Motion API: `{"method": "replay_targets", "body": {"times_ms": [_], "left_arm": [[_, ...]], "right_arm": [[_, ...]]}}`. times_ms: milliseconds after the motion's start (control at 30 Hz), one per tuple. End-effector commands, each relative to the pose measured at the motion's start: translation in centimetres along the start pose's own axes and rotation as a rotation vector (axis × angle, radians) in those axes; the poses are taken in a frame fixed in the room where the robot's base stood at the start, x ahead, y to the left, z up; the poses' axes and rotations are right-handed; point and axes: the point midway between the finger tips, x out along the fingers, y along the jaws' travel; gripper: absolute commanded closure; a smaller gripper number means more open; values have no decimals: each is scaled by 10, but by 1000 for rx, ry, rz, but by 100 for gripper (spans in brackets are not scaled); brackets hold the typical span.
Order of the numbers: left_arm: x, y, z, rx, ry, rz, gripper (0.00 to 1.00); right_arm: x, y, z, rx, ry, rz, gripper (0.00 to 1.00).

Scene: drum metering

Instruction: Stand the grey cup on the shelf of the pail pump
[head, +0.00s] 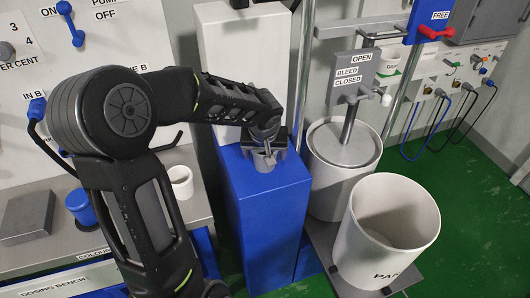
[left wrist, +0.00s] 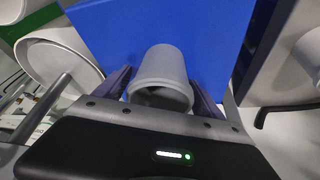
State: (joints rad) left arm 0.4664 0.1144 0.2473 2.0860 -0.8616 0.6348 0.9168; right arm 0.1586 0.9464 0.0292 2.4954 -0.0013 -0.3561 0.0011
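The grey cup (left wrist: 163,78) is between the two fingers of my left gripper (left wrist: 162,92), which sit close against its sides. Its open mouth faces the wrist camera. In the head view my left gripper (head: 263,152) and the partly hidden grey cup (head: 264,161) are over the top of a blue pedestal (head: 265,205). I cannot tell whether the cup's base touches that top. The pail pump's pail (head: 340,185) stands to the right under a lever plate labelled OPEN, BLEED, CLOSED (head: 353,77). My right gripper is not in view.
An open pail (head: 388,232) stands at the front right. A white panel (head: 245,60) rises behind the pedestal. Green floor (head: 480,215) is clear at right.

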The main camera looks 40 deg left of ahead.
Motion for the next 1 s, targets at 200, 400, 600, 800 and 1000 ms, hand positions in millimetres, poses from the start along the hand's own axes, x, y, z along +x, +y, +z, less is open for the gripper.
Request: {"method": "replay_targets", "body": {"times_ms": [200,400,600,800,1000], "left_arm": [[0,0,0,0,0,0,20],[-6,0,-2,0,2,0,20],[-22,0,19,3,2,0,20],[-39,0,61,2,3,0,20],[-54,0,95,1,3,1,20]], "right_arm": [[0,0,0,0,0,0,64],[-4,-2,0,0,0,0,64],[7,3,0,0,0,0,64],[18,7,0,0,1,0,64],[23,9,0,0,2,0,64]]}}
